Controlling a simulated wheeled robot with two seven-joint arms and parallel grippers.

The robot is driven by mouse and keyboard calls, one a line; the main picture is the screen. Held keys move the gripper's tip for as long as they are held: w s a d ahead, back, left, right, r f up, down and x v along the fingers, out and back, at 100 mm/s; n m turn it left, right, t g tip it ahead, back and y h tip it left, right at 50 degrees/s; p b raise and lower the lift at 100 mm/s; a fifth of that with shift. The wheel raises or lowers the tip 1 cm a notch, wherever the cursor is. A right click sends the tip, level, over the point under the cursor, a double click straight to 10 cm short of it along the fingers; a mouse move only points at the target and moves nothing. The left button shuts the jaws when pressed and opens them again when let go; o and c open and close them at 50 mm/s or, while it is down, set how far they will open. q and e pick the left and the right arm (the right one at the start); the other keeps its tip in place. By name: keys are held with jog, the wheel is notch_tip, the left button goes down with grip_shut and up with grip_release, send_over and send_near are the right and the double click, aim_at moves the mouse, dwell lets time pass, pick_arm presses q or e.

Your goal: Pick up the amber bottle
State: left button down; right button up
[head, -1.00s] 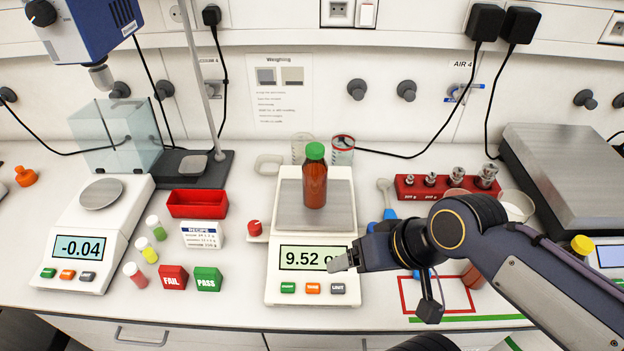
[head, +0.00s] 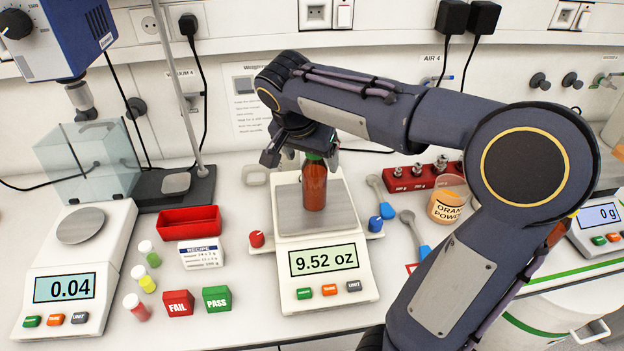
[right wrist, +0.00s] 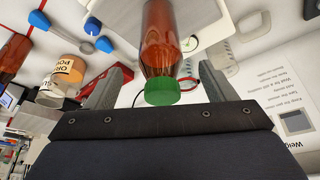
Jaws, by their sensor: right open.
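The amber bottle (head: 315,186) stands upright on the steel pan of the middle scale (head: 282,221), whose display reads 9.52 oz. Its green cap is mostly hidden in the head view by my right gripper (head: 300,158), which is over the bottle's top. In the right wrist view the amber bottle (right wrist: 165,40) with its green cap lies between the two spread fingers of my right gripper (right wrist: 155,88). The fingers are open, with a gap visible on each side of the cap. My left gripper is not in view.
The left scale (head: 60,287) reads 0.04. A red tray (head: 188,221), small vials, and FAIL (head: 178,303) and PASS (head: 217,299) blocks lie between the scales. An orange powder jar (head: 446,206) and blue-handled scoops are on the right. A red weight block (head: 415,177) stands behind.

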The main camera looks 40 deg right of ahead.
aim_at(313, 167)
jog(key=x, duration=0.4)
jog(key=shift+w+f+p, duration=0.1)
jog(key=shift+f+p, duration=0.15)
jog(key=shift+p, duration=0.05)
jog(key=c, duration=1.3)
jog(key=shift+r, duration=0.1)
jog(key=shift+c, duration=0.2)
